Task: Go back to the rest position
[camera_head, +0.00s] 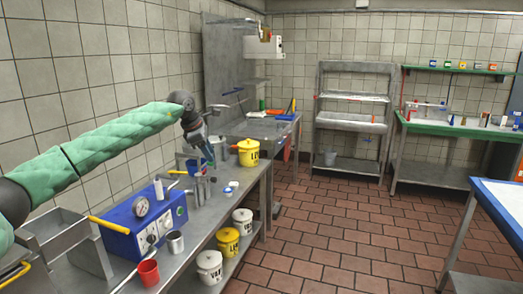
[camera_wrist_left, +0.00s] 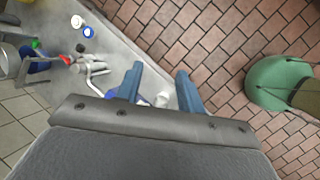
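My left arm, in a green sleeve, reaches in from the left of the head view above the steel counter (camera_head: 205,226). My left gripper (camera_head: 208,153) hangs at its end over the counter's far part, beside the yellow lidded pot (camera_head: 248,153). In the left wrist view the two blue fingers of the left gripper (camera_wrist_left: 159,72) stand apart with nothing held between them. The counter (camera_wrist_left: 125,55) and the tiled floor lie below them. My right gripper shows in neither view.
A blue box with a gauge (camera_head: 146,222), a metal cup (camera_head: 175,243) and a red cup (camera_head: 148,272) stand on the counter. White and yellow pots (camera_head: 228,242) stand on its lower shelf. A steel rack (camera_head: 352,120) stands at the back. The middle floor is clear.

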